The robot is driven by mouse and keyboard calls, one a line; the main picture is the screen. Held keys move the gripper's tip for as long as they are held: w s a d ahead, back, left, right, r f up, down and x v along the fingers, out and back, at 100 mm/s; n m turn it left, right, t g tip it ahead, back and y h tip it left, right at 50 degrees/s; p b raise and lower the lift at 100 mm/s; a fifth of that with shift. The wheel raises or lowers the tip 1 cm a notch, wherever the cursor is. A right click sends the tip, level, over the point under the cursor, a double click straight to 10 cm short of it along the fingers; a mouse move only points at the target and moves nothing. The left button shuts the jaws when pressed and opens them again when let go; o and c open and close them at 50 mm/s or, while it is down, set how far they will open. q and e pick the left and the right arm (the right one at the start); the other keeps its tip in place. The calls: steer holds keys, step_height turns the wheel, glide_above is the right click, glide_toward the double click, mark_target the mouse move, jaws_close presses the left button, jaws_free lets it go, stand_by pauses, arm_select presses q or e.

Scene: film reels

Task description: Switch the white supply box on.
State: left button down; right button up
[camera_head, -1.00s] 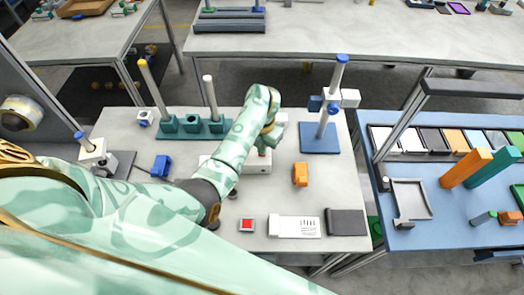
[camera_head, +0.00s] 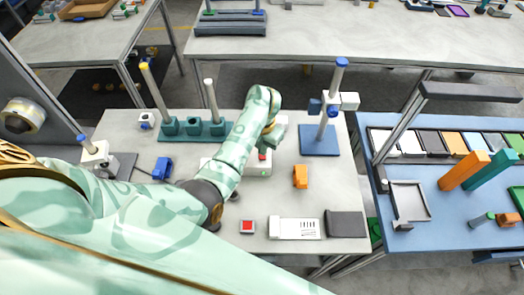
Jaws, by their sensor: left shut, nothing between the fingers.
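The white supply box (camera_head: 258,170) stands on the middle of the grey table, partly hidden behind my left forearm. A small red switch (camera_head: 263,154) shows on its top, and a small green spot shows on its front face. My left gripper (camera_head: 276,131) is shut and empty, just above and behind the red switch. A small gap seems to lie between the fingers and the switch. The fingertips are partly hidden by the wrist. My right gripper is not in view.
Teal stands with posts (camera_head: 194,129) stand behind my arm. A blue-based post (camera_head: 320,141) stands to the right. An orange block (camera_head: 300,177), a red button box (camera_head: 247,227), a white card (camera_head: 294,228) and a dark pad (camera_head: 345,224) lie nearer. A blue block (camera_head: 162,168) is left.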

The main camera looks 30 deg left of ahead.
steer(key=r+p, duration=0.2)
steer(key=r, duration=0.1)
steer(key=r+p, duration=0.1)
steer(key=p, duration=0.1)
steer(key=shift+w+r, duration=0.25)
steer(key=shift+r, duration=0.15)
